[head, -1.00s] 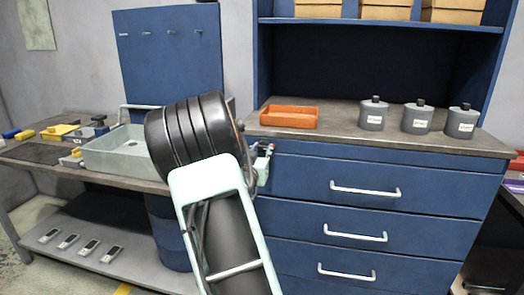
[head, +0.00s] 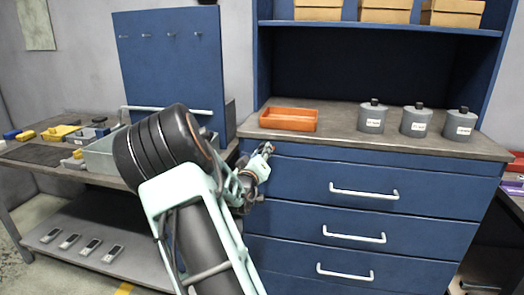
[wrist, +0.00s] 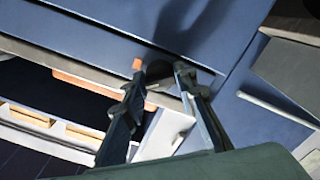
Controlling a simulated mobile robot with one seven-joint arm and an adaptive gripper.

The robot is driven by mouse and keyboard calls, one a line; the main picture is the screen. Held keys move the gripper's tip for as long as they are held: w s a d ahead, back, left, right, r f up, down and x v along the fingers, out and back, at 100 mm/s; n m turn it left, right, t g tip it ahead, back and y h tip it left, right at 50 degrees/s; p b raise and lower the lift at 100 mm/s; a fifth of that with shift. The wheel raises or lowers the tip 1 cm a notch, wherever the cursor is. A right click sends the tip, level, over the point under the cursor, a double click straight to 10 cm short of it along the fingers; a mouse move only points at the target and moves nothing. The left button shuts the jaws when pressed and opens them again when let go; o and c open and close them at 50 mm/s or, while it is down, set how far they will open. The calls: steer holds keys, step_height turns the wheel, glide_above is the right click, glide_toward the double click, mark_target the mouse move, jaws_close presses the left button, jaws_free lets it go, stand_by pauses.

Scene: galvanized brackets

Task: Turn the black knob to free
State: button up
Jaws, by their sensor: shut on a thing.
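The black knob (wrist: 159,71) is a small dark round shape between my fingertips in the wrist view, against the blue front of the drawer unit. My gripper (wrist: 160,76) has one finger on each side of it and is shut on it. A small orange patch (wrist: 137,64) shows beside the left fingertip. In the head view my gripper (head: 267,150) is at the upper left corner of the drawer unit, just below the worktop edge. The knob is hidden there behind my gripper, and its setting cannot be read.
An orange tray (head: 289,118) and three grey bottles (head: 415,121) stand on the worktop above. Drawer handles (head: 363,191) stick out below right. A grey basin (head: 101,153) and a blue pegboard (head: 171,60) are to the left.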

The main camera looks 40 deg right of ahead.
steer(key=shift+n+p, duration=1.6)
steer(key=shift+n, duration=3.5)
steer(key=o, duration=1.2)
steer(key=shift+c, duration=0.2)
steer(key=shift+s+a, duration=0.1)
steer(key=v, duration=1.1)
steer(key=shift+s+a, duration=0.25)
steer(key=shift+a, duration=0.05)
